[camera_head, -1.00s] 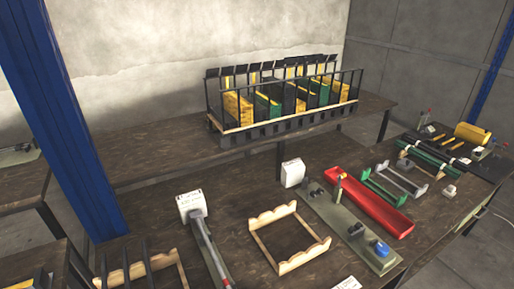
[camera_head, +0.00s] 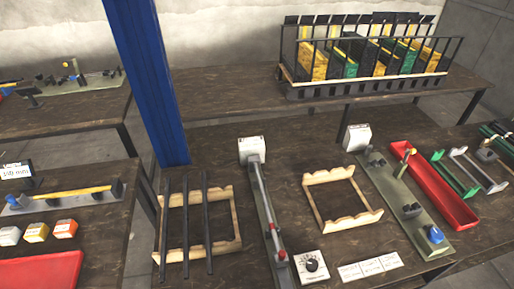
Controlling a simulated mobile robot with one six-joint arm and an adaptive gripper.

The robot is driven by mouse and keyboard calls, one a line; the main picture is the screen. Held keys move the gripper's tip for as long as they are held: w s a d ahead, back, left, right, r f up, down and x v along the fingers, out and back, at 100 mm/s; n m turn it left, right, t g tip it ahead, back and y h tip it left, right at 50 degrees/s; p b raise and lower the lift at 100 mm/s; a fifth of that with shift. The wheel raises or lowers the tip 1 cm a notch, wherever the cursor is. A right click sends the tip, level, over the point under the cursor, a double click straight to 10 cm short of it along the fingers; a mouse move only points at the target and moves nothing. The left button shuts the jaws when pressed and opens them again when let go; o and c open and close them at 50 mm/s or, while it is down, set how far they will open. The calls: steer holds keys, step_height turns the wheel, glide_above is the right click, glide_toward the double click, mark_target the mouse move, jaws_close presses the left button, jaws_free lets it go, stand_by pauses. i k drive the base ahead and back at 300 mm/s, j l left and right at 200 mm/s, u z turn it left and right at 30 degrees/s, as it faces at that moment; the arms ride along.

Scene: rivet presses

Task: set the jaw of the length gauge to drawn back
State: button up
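On the left bench, a grey plate (camera_head: 70,201) carries a long yellow bar (camera_head: 72,192) between dark blocks, with a blue knob (camera_head: 13,198) at its left end. A small display (camera_head: 16,171) with a reading that looks like mm stands behind it. This looks like the length gauge. The dark block at the right end of the bar (camera_head: 117,188) may be its jaw; I cannot tell whether it touches the bar or is drawn back. My gripper is not in view.
A blue post (camera_head: 145,80) stands between the benches. Left bench: small boxes (camera_head: 36,232), red tray (camera_head: 42,271).

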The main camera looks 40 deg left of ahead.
mark_target(281, 260)
steer(key=u, duration=1.45)
